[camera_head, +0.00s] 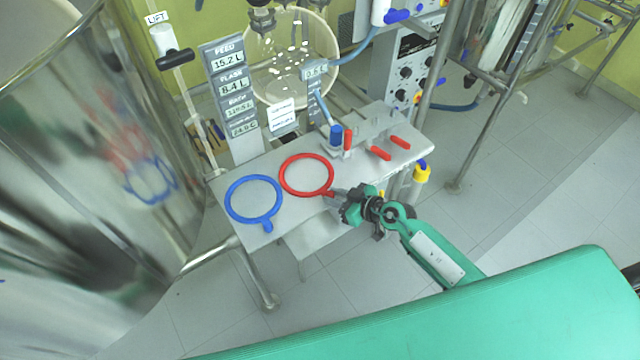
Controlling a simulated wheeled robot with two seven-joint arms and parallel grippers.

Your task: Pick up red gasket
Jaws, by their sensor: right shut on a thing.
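The red gasket (307,157) is a ring with a small tab at its lower right, over the grey metal bench (224,184). My right gripper (332,193) reaches in from the right and is shut on the tab of the red gasket. I cannot tell whether the ring touches the bench top or is slightly raised. A blue gasket (232,191) of similar shape lies to its left, with its tab toward the bench's front edge. My left gripper is not in view.
A blue-capped part (336,136) and red handles (381,153) stand at the bench's back right. A large shiny steel vessel (90,170) fills the left. Display panels (232,90) and a glass reactor (291,60) are behind. Floor is open at right.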

